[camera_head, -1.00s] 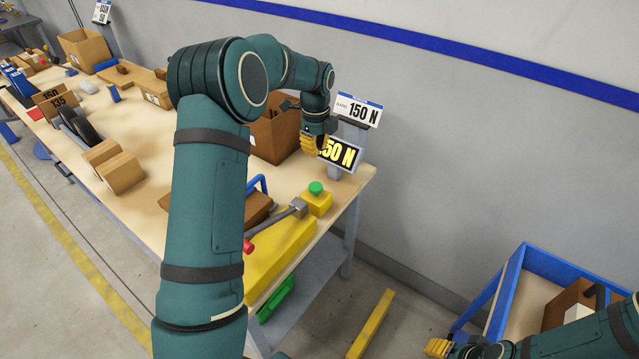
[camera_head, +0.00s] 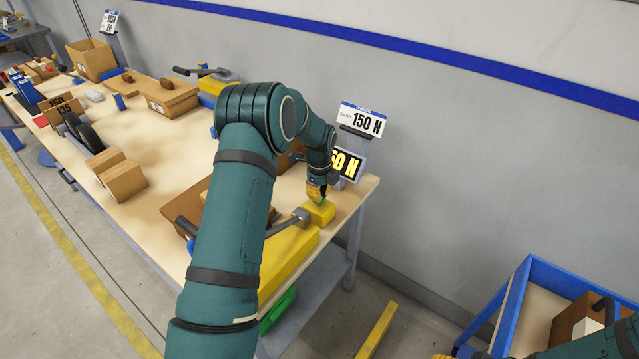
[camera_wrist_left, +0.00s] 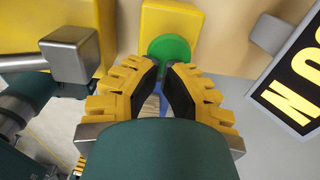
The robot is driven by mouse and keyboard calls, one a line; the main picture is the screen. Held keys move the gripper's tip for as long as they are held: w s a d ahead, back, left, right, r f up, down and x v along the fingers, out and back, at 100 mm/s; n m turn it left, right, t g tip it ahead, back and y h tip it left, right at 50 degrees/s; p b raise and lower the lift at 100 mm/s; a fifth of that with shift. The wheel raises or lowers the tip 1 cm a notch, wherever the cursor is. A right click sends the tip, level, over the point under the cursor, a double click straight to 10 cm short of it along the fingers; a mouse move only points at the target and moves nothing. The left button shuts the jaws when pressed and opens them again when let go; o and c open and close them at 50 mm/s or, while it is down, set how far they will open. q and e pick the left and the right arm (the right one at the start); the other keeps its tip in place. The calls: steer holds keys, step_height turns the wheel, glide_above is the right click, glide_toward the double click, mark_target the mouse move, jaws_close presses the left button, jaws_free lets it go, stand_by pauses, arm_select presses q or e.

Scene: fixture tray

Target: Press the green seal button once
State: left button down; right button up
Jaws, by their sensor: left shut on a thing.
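The green seal button (camera_wrist_left: 170,48) is a round green cap on a small yellow box (camera_wrist_left: 172,14). In the head view, the box (camera_head: 320,213) stands at the table's right end, and my left gripper (camera_head: 318,192) covers most of the button. In the wrist view, the left gripper's (camera_wrist_left: 166,66) fingertips are close together at the button's near edge. Whether they touch it is hard to tell. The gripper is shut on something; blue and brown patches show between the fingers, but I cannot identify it. My right gripper (camera_head: 442,356) barely shows at the bottom edge.
A grey lever knob (camera_wrist_left: 72,52) is left of the button, by the larger yellow fixture (camera_head: 288,254). A display (camera_head: 346,165) and a "150 N" sign (camera_head: 361,120) stand behind. A blue-framed cart (camera_head: 518,300) is at right.

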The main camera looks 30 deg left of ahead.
arm_select(q)
steer(key=shift+f, duration=0.35)
steer(key=shift+f, duration=0.1)
